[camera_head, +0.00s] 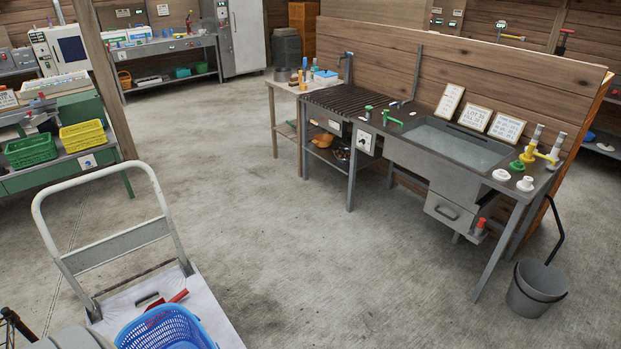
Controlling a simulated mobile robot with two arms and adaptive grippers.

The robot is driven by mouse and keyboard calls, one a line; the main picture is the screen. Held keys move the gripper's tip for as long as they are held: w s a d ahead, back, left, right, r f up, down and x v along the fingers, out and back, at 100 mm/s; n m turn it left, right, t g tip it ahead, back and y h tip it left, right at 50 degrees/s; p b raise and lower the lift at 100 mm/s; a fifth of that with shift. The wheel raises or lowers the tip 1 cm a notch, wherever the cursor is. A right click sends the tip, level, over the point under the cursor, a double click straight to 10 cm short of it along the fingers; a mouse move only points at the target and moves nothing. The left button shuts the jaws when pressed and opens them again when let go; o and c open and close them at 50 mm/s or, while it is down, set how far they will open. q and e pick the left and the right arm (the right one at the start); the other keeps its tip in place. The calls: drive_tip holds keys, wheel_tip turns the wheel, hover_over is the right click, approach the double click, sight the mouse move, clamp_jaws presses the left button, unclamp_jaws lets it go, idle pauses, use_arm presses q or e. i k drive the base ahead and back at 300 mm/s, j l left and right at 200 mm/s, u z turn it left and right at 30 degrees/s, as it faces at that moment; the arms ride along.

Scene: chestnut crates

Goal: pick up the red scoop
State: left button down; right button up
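A red, long object (179,297), which looks like the red scoop, lies on the white platform trolley (217,315) at the lower left. It is behind the blue basket (168,330), whose rim may hide part of it. A short dark piece (147,297) lies close beside it, and I cannot tell whether the two are joined. A dark, thin jointed piece at the lower left corner may be part of my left gripper. It is cut off by the frame, apart from the red object, and its opening cannot be read. My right gripper is not in view.
The trolley's grey upright handle (115,250) rises behind the red object. A shelf with a green crate (31,150) and a yellow crate (83,136) stands at left. A sink bench (440,175) stands at right, with a grey bucket (537,290). The concrete floor between is clear.

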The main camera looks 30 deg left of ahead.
sight(184, 292)
drive_tip(key=i+l, duration=0.15)
drive_tip(key=i, duration=0.65)
drive_tip(key=i+l, duration=0.15)
drive_tip(key=i, duration=0.6)
drive_tip(key=i+j+u, duration=0.1)
drive_tip(key=i+u, duration=0.15)
drive_tip(key=u, duration=0.2)
drive_tip(key=i+u, duration=0.3)
drive_tip(key=u, duration=0.15)
drive_tip(key=i+u, duration=0.25)
drive_tip(key=u, duration=0.2)
drive_tip(key=i+l+u, duration=0.25)
drive_tip(key=u, duration=0.2)
